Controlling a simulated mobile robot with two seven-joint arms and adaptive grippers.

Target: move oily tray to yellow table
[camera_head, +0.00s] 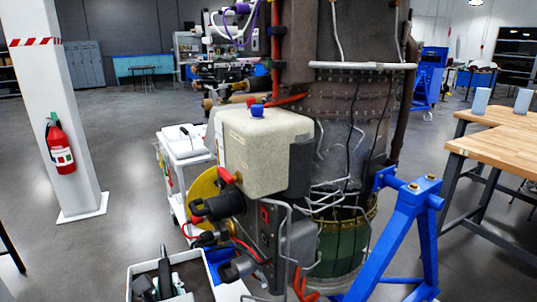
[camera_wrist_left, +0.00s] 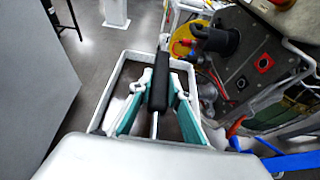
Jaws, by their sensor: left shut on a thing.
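A tray (camera_head: 129,277) with a pale rim and dark floor is at the bottom left of the head view, cut off by the frame edge. It also shows in the left wrist view (camera_wrist_left: 107,92). My left gripper (camera_head: 164,279) is over it, its teal fingers on both sides of a dark upright bar (camera_wrist_left: 158,82) in the tray's middle. The gripper is shut on this bar, which appears to be the tray's handle. A table with a light yellowish wooden top (camera_head: 498,143) stands at the right; I cannot tell if it is the yellow table. My right gripper is not in view.
A large turbine (camera_head: 345,125) on a blue stand (camera_head: 405,225) fills the middle, close to the tray's right side. A white cart (camera_head: 187,165) stands behind the tray. A white pillar (camera_head: 65,110) with a fire extinguisher (camera_head: 60,147) is at the left. Grey floor between is clear.

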